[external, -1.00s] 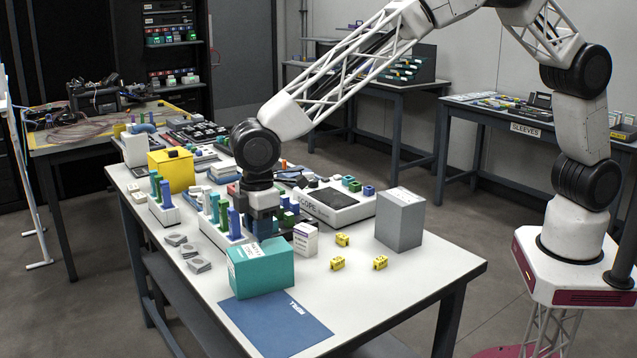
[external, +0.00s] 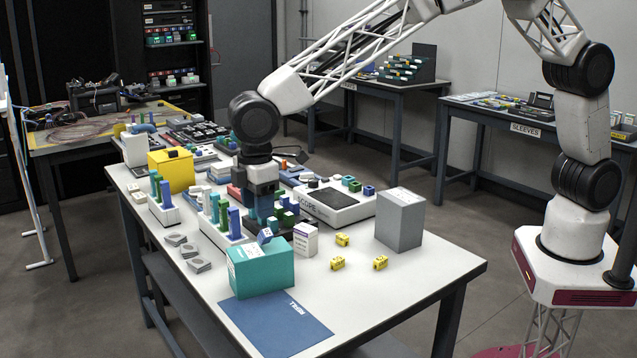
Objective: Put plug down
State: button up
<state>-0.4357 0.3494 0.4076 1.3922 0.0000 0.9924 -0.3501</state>
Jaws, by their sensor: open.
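My gripper (external: 263,217) points down over the middle of the white bench, just behind the teal box (external: 262,268). It is open. A small dark-blue plug (external: 265,237) with a pale mark shows below the fingertips, at the back top edge of the teal box. It looks tilted and apart from the fingers. I cannot tell whether it rests on the box or behind it.
A white rack (external: 222,230) with blue and green upright pieces stands left of my gripper. A white carton (external: 306,239), yellow pieces (external: 343,240) and a grey box (external: 400,218) stand to the right. A blue mat (external: 275,325) lies in front, bare.

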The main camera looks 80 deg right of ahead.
notch_tip(320, 180, up, 7)
dwell(0.4)
dwell(0.4)
jog(key=s+d+r+m, duration=0.2)
jog(key=s+d+r, duration=0.3)
jog(key=s+d, duration=0.35)
jog(key=s+d+r+m+t, duration=0.1)
jog(key=s+d+r, duration=0.4)
jog(key=s+d, duration=0.3)
jog(key=s+d+r+m, duration=0.2)
jog(key=s+d+r, duration=0.4)
jog(key=d, duration=0.4)
jog(key=s+d+f+m, duration=0.1)
jog(key=s+d, duration=0.3)
jog(key=s, duration=0.7)
jog(key=s+d+f+m+t, duration=0.1)
jog(key=s+d+f, duration=0.2)
jog(key=s, duration=0.7)
jog(key=s+d+f+m, duration=0.2)
jog(key=s+d, duration=0.4)
jog(key=s, duration=0.5)
jog(key=shift+s+d+f+t, duration=0.15)
jog(key=shift+s+f+t, duration=0.15)
jog(key=shift+f, duration=0.05)
